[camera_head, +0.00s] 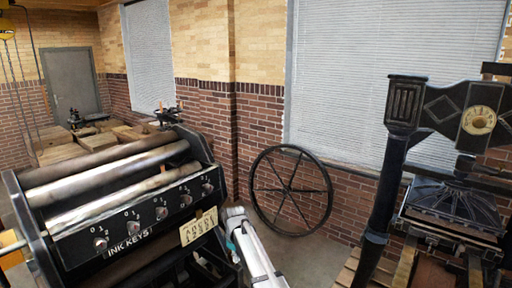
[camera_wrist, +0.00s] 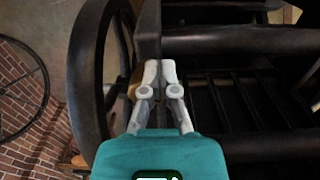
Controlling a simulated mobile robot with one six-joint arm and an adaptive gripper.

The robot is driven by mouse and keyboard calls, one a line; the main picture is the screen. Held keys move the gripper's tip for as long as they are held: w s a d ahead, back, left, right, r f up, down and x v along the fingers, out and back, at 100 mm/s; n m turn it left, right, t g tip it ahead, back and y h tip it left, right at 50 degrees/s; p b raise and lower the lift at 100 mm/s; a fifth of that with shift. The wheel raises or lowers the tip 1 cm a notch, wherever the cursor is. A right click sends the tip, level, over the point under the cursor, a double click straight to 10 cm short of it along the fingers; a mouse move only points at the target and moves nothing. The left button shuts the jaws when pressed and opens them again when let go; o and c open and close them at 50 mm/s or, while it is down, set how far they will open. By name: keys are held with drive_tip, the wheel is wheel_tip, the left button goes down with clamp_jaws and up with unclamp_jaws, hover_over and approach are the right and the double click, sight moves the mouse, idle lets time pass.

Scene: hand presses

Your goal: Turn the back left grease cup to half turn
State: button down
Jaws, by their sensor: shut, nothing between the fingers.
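The black press (camera_head: 110,205) with several rollers stands at the left in the head view. Small upright brass-coloured fittings (camera_head: 168,116) sit at the back end of its frame; I cannot tell whether one is the back left grease cup. My white and teal arm reaches up beside the press's right end in the head view, and its fingertips cannot be made out there. In the wrist view my gripper (camera_wrist: 160,68) is shut and empty, close to the black side frame. A tan piece (camera_wrist: 135,82) shows beside the left finger, partly hidden; I cannot tell what it is.
The press front carries a row of ink keys (camera_head: 162,212) and a tan plate (camera_head: 198,227). A spoked wheel (camera_head: 290,190) leans on the brick wall. A second press (camera_head: 450,215) stands at right. Some floor is clear between the presses.

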drive_tip(key=shift+r, duration=0.1)
wheel_tip(320, 180, up, 6)
drive_tip(key=p, duration=0.6)
idle(0.5)
drive_tip(key=shift+w+d+r+p, duration=0.25)
drive_tip(key=shift+w+d, duration=0.2)
drive_tip(key=shift+w, duration=0.2)
drive_tip(key=shift+w+d+r+p, duration=0.15)
drive_tip(key=shift+w+d+p, duration=0.1)
drive_tip(key=shift+w+d, duration=0.25)
drive_tip(key=shift+w+a+f, duration=0.1)
drive_tip(key=shift+f, duration=0.1)
wheel_tip(320, 180, down, 7)
drive_tip(key=b, duration=0.7)
drive_tip(key=shift+r, duration=0.2)
